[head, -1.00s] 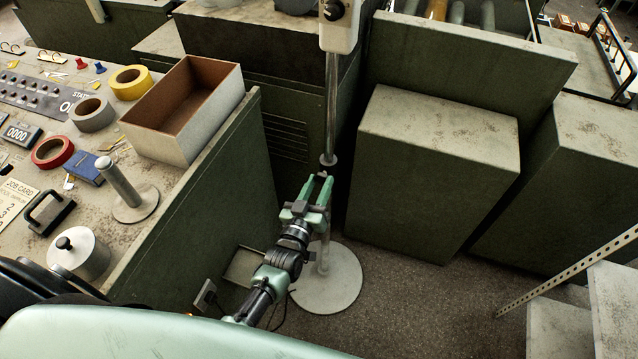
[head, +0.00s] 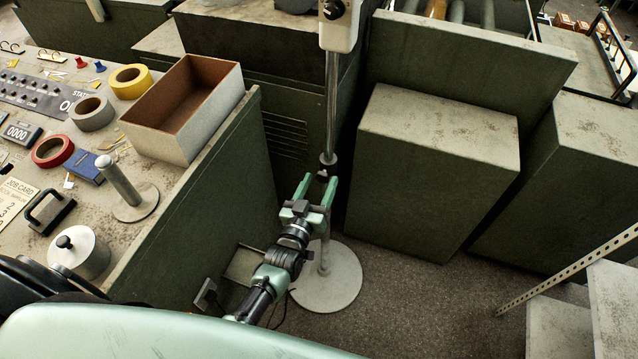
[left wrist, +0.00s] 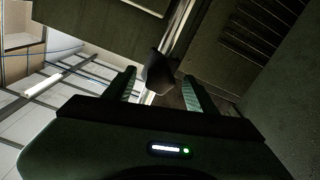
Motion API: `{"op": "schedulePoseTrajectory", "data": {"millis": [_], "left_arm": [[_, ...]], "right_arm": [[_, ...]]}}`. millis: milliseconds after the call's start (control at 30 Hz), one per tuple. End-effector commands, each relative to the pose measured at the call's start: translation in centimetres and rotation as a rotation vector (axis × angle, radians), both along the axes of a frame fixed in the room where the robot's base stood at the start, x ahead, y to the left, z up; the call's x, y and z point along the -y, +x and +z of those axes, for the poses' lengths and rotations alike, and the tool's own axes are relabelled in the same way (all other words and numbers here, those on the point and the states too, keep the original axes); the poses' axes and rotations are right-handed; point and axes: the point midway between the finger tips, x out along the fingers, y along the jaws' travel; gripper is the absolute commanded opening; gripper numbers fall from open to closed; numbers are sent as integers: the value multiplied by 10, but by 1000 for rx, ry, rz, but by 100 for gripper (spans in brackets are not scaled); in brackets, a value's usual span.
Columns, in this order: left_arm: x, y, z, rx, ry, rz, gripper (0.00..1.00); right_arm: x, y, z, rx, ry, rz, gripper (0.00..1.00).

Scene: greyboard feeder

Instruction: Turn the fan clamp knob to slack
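The fan stand's chrome pole (head: 332,105) rises from a round grey base (head: 330,280). A collar on the pole (head: 328,158) carries the small dark clamp knob (head: 322,175), just below it. My left gripper (head: 318,182) is open, with its green fingers spread on either side of the knob in the head view. In the left wrist view the dark knob (left wrist: 161,72) shows ahead between the two fingers (left wrist: 160,88), with gaps on both sides. I cannot tell whether the knob reaches between the fingertips. My right gripper is not in view.
A bench at left holds an open box (head: 185,105), tape rolls and a spindle (head: 120,180). Green cabinets (head: 435,170) stand close right of the pole. A perforated metal strip (head: 570,272) leans at lower right. Open floor (head: 430,300) lies right of the base.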

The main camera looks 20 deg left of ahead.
Motion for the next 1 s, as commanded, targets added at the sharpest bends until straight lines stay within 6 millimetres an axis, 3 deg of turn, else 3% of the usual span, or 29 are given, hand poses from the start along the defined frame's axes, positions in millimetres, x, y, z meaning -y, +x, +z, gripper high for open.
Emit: {"op": "schedulePoseTrajectory", "data": {"millis": [167,600,1000], "left_arm": [[0,-5,0,1,-1,0,57],[-2,-71,-1,-1,0,0,57],[-3,-78,0,0,0,0,57]], "right_arm": [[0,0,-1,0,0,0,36],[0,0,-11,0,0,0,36],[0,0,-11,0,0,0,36]]}}
